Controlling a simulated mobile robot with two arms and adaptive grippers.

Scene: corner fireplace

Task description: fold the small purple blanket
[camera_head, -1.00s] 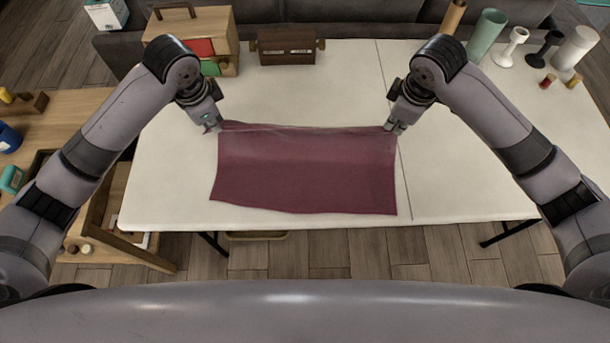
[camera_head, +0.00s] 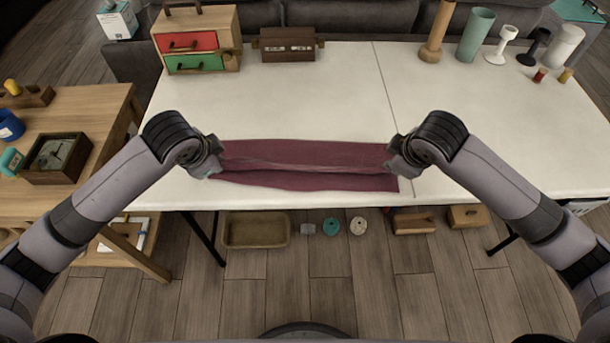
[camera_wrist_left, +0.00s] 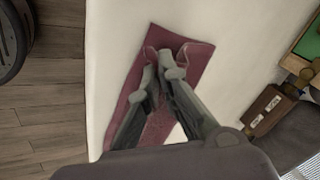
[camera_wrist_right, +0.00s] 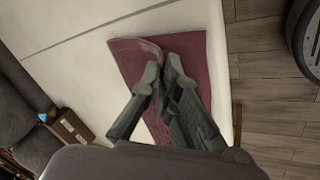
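The purple blanket (camera_head: 305,152) lies as a wide, low strip along the near edge of the white table, with a raised crease running across it from gripper to gripper. My left gripper (camera_head: 214,168) is at its left end and my right gripper (camera_head: 394,168) at its right end. In the left wrist view the fingertips (camera_wrist_left: 160,68) are close together on a lifted fold of the blanket (camera_wrist_left: 192,62). In the right wrist view the fingertips (camera_wrist_right: 162,72) likewise pinch a fold of the blanket (camera_wrist_right: 190,45).
The white table (camera_head: 300,100) is clear behind the blanket. A drawer box (camera_head: 197,40) and a brown case (camera_head: 287,44) stand at the back left; several cylinders and stands, including a green one (camera_head: 475,35), stand at the back right. A wooden side table (camera_head: 85,110) is at left.

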